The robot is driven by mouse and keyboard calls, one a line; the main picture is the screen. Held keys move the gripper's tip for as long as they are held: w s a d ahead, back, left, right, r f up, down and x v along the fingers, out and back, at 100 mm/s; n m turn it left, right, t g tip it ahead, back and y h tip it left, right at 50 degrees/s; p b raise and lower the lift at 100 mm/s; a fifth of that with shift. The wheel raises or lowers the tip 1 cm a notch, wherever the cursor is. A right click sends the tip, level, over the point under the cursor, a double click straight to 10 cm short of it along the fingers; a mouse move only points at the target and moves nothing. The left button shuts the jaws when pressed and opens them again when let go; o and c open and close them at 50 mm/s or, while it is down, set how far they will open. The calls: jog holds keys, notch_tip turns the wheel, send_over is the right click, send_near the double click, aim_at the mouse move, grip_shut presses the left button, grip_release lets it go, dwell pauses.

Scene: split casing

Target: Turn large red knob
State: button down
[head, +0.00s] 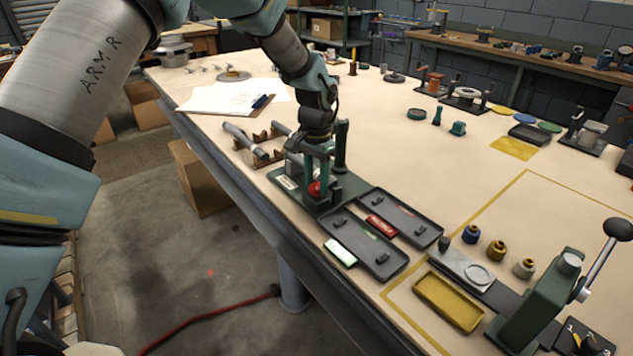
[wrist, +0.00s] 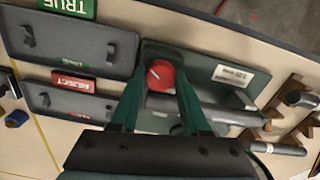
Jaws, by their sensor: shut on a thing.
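The large red knob (head: 314,188) sits on a dark green fixture (head: 345,190) on the workbench. In the wrist view the red knob (wrist: 160,75) shows a small white mark on its face. My gripper (head: 318,178) points down over the fixture, with its green fingers on either side of the knob. In the wrist view my gripper (wrist: 158,88) is shut on the knob, and the fingers hide parts of its sides. A grey cylinder (wrist: 215,113) lies along the fixture behind the fingers.
Two dark trays stand beside the fixture, one (head: 365,245) by a green TRUE label (head: 340,252), the other (head: 405,217) by a red REJECT label (head: 381,225). Brown cradles (head: 262,152) hold grey cylinders on the other side. A green lever press (head: 545,300) stands at front right.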

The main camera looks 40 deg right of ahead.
aim_at(316, 185)
jog(key=c, duration=0.7)
grip_release()
jog(key=shift+r, duration=0.1)
notch_tip(316, 185, up, 11)
jog(key=b, duration=0.2)
jog(key=shift+b, duration=0.4)
